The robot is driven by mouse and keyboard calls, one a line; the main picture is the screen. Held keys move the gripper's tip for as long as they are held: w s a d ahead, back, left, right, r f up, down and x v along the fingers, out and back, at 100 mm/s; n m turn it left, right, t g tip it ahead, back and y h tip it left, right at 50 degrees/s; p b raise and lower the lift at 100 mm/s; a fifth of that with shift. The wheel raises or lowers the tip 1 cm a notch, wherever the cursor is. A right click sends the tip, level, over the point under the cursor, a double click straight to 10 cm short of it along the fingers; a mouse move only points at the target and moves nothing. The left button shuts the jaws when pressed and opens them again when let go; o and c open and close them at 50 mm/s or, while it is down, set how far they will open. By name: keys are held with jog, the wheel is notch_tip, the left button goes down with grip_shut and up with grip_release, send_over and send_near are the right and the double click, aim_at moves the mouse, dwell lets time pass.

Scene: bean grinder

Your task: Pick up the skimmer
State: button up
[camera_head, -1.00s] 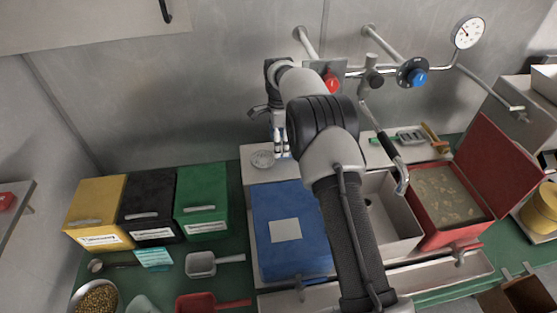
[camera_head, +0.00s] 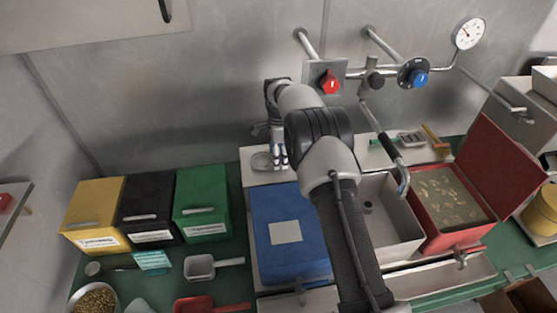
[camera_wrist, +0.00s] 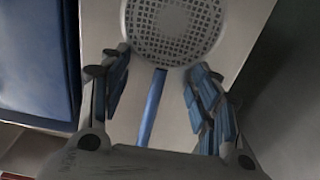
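The skimmer (camera_wrist: 172,30) shows in the wrist view as a round perforated grey disc with a blue handle (camera_wrist: 152,105). Its handle runs back between the two blue-padded fingers of my gripper (camera_wrist: 160,85). The fingers are apart, with a gap on each side of the handle. In the head view the skimmer's disc (camera_head: 262,161) lies on a pale ledge behind the blue box. My gripper (camera_head: 279,158) points down at its right side, and the arm hides part of it.
The blue box (camera_head: 286,232) stands just in front of the ledge. Yellow (camera_head: 95,212), black (camera_head: 148,205) and green (camera_head: 202,202) bins stand to the left. A steel wall (camera_head: 200,90) rises close behind. A sink (camera_head: 405,232) and an open red box (camera_head: 447,200) are on the right.

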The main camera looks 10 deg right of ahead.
grip_shut()
dwell(0.5)
